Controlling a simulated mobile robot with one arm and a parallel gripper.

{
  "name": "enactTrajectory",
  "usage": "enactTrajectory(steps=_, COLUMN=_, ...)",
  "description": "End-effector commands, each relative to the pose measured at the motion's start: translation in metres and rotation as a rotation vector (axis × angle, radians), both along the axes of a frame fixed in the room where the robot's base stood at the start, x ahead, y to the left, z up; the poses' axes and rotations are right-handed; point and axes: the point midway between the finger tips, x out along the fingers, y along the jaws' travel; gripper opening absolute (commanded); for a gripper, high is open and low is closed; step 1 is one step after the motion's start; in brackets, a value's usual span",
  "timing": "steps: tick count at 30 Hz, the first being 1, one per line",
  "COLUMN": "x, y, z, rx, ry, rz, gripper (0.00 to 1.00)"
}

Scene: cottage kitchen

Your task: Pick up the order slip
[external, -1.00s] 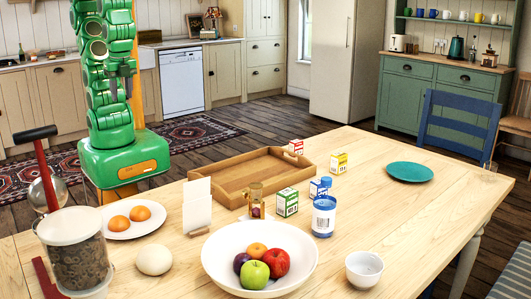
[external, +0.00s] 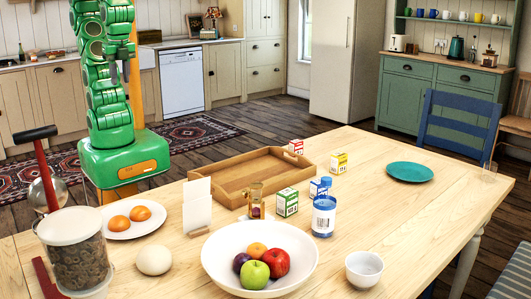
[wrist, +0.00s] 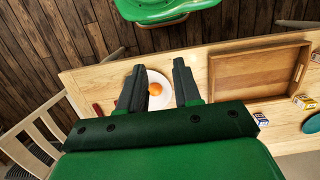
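The order slip (external: 197,204) is a blank white card standing upright in a small wooden holder (external: 198,231) on the table. It is between the plate with two orange round things and the wooden tray. My gripper (external: 120,78) is high above and behind the table, well apart from the slip. In the wrist view my gripper (wrist: 158,85) has its two dark fingers spread with nothing between them but the distant table and plate. I cannot make out the slip in the wrist view.
Near the slip are the white plate (external: 111,231), wooden tray (external: 229,200), glass timer (external: 256,203), green-white box (external: 287,203), white egg-like ball (external: 154,260) and fruit bowl (external: 218,269). A tall jar (external: 80,265) stands front left.

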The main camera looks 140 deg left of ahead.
Motion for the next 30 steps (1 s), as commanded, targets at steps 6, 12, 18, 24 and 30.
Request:
enactTrajectory(steps=6, x=0.017, y=0.015, z=-0.004, rx=0.062, ry=0.038, rz=-0.111, gripper=0.33)
enactTrajectory(steps=12, x=0.036, y=0.030, z=-0.006, rx=0.129, ry=0.082, rz=-0.242, gripper=0.33)
enactTrajectory(steps=18, x=0.067, y=0.048, z=-0.007, rx=0.227, ry=0.161, rz=-0.437, gripper=0.33)
enactTrajectory(steps=24, x=0.104, y=0.061, z=-0.006, rx=0.328, ry=0.255, rz=-0.654, gripper=0.33)
enactTrajectory(steps=30, x=0.143, y=0.067, z=-0.004, rx=0.423, ry=0.369, rz=-0.872, gripper=0.33)
